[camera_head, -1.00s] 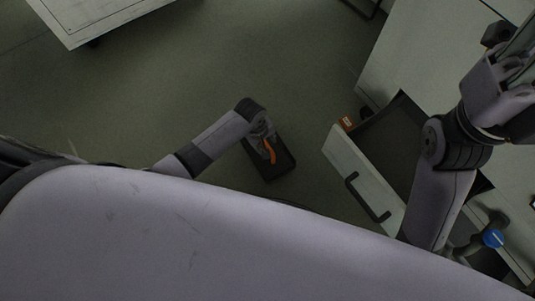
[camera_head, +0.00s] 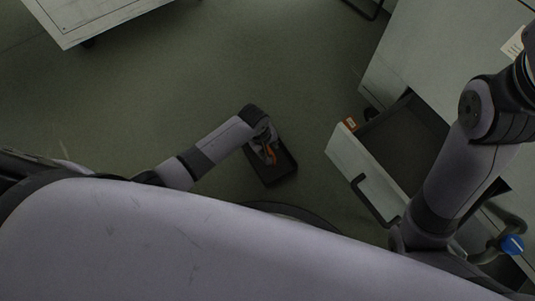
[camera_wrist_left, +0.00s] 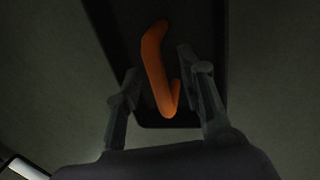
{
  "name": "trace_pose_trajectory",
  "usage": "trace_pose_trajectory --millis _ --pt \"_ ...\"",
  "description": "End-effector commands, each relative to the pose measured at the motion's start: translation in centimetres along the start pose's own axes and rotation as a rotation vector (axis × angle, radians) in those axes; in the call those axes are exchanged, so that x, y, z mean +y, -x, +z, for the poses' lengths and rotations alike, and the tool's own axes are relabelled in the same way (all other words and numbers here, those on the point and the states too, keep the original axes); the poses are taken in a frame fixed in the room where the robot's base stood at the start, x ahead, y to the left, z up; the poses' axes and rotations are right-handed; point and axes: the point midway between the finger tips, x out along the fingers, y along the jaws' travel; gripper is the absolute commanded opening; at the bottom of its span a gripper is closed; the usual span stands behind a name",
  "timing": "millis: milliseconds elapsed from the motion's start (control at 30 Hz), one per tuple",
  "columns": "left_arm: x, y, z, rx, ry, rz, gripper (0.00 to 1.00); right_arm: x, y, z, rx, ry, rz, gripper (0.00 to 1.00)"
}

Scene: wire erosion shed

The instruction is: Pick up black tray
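The black tray (camera_head: 284,173) is low in the middle of the head view, over the green floor; I cannot tell whether it touches the floor. A bent orange object (camera_head: 271,153) lies on it. My left gripper (camera_head: 268,147) is at the tray's upper part, with its fingers hard to make out there. In the left wrist view the tray (camera_wrist_left: 207,22) fills the upper middle. My left gripper (camera_wrist_left: 158,66) is open there, its fingers on either side of the orange object (camera_wrist_left: 155,60). My right gripper is outside the head view, beyond the right edge.
A grey cabinet (camera_head: 425,55) stands at the right with an open drawer (camera_head: 350,165). A small orange box (camera_head: 351,124) is by the drawer's corner. A pale table (camera_head: 90,12) is at the upper left. Open floor (camera_head: 230,60) lies between them.

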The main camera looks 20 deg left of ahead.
Motion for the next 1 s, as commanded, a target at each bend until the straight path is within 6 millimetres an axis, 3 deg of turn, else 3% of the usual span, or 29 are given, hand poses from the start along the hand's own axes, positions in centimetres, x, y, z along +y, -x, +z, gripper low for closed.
trace_pose_trajectory --millis 500,1000 --pt "0.00 0.01 0.01 0.000 0.000 0.000 0.00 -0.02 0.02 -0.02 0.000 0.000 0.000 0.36" --pt "-0.02 0.00 0.01 0.000 0.000 0.000 0.00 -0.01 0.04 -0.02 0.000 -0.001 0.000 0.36"
